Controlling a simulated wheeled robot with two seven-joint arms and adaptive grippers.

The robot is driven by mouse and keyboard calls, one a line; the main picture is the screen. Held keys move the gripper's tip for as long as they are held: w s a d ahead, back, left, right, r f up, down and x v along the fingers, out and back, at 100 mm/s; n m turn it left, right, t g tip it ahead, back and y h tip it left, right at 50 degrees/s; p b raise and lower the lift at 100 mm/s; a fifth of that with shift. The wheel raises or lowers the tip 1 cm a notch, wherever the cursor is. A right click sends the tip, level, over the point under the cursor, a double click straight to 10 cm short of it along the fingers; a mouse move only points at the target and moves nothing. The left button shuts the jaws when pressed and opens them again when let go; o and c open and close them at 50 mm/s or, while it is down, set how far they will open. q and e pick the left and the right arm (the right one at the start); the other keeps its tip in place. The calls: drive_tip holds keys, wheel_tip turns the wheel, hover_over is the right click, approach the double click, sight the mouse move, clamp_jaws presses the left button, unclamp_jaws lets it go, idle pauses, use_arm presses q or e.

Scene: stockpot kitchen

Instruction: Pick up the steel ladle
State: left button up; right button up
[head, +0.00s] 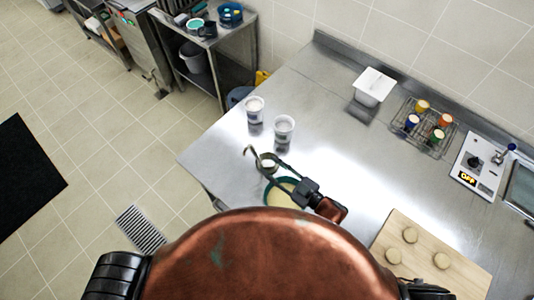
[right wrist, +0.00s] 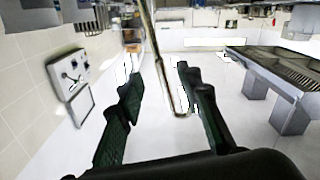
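The steel ladle shows in the head view as a thin hooked handle end (head: 248,150) above the table, by my right gripper. In the right wrist view its long pale shaft (right wrist: 157,45) runs down between the two dark fingers. My right gripper (head: 266,163) is open, with its fingers on either side of the shaft; the right wrist view (right wrist: 160,82) shows gaps beside it. A green-rimmed bowl with pale yellow contents (head: 280,193) stands below the gripper, partly hidden by my arm and body. The ladle's lower end is hidden. My left gripper is not in view.
Two cups (head: 255,108) (head: 284,130) stand behind the gripper on the steel table (head: 325,110). A white container (head: 373,87), a wire rack of jars (head: 427,127), a control panel (head: 478,165) and a wooden board (head: 440,280) are to the right.

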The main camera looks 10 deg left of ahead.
sight(258, 157)
drive_tip(key=shift+w+a, duration=0.4)
drive_tip(key=shift+w, duration=0.15)
drive_tip(key=shift+p+x, duration=0.3)
drive_tip(key=shift+x, duration=0.6)
drive_tip(key=x, duration=0.5)
drive_tip(key=shift+s+a+p, duration=0.15)
drive_tip(key=shift+p, duration=0.2)
drive_tip(key=shift+c, duration=0.2)
clamp_jaws()
